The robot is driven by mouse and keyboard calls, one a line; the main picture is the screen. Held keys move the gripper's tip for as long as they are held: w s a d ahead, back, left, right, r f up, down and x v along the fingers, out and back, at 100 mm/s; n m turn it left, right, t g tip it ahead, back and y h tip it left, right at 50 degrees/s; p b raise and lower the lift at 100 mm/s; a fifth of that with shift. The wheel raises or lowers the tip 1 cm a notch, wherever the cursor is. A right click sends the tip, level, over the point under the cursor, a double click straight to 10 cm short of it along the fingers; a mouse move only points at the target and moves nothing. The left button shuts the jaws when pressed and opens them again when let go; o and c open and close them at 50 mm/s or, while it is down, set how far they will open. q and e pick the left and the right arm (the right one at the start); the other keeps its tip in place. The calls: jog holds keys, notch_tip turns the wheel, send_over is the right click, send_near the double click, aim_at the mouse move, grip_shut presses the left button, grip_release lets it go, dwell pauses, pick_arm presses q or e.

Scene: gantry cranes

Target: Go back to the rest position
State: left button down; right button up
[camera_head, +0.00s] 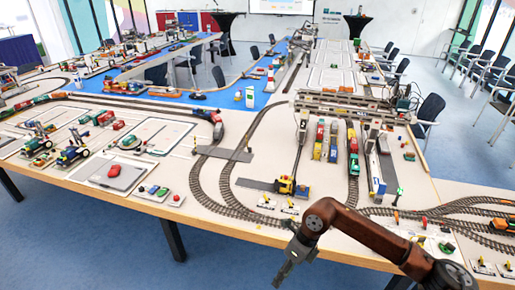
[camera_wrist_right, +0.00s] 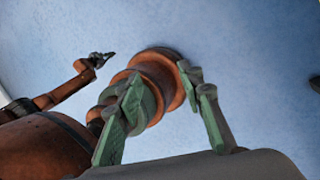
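My right arm comes in from the lower right in the head view. Its gripper (camera_head: 279,280) points down and left, in front of the table's front edge and over the blue floor. In the right wrist view the green-padded fingers of this gripper (camera_wrist_right: 160,76) stand apart with nothing held between them; brown-orange parts of my own body show behind. My left arm is not in the head view. At the upper left of the right wrist view is what looks like my left gripper (camera_wrist_right: 101,58), small and dark, over bare floor; its fingers are too small to judge.
The model railway table (camera_head: 215,218) fills the middle, with tracks, trains and a gantry crane (camera_head: 350,104). A yellow locomotive (camera_head: 286,185) and a grey tablet-like panel (camera_head: 114,174) lie near its front edge. The blue floor (camera_head: 90,250) at the front left is clear.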

jog(key=w+a+f+m+t+y, duration=0.1)
jog(key=w+a+f+m+y, duration=0.2)
jog(key=w+a+m+y, duration=0.55)
jog(key=w+d+f+m+t+y, duration=0.2)
jog(key=w+d+f+m+t, duration=0.65)
jog(key=f+m, duration=0.3)
jog(key=s+d+f+m+t+h, duration=0.2)
jog(key=s+d+f+m+h, duration=0.2)
jog(key=d+f+m, duration=0.55)
jog(key=s+d+f+m+t+h, duration=0.3)
jog(key=d+f, duration=0.4)
jog(key=f, duration=0.8)
jog(key=s+d+f+m+g+h, duration=0.25)
jog(key=s+d+f, duration=0.25)
jog(key=s+f, duration=0.55)
jog(key=s+d+f+m+g+h, duration=0.2)
jog(key=s+d+f+m+h, duration=0.2)
jog(key=s+f, duration=0.6)
pick_arm(q)
jog(key=shift+s, duration=0.85)
pick_arm(e)
jog(key=s+f+m+g, duration=0.3)
jog(key=s+f, duration=0.1)
jog(key=s, duration=1.4)
jog(key=s+f+m+g+h, duration=0.1)
jog(key=s+f+g, duration=0.3)
jog(key=s, duration=1.5)
jog(key=shift+d+f+m+g, duration=0.15)
jog(key=shift+f+m+g, duration=0.15)
jog(key=shift+f+m, duration=0.5)
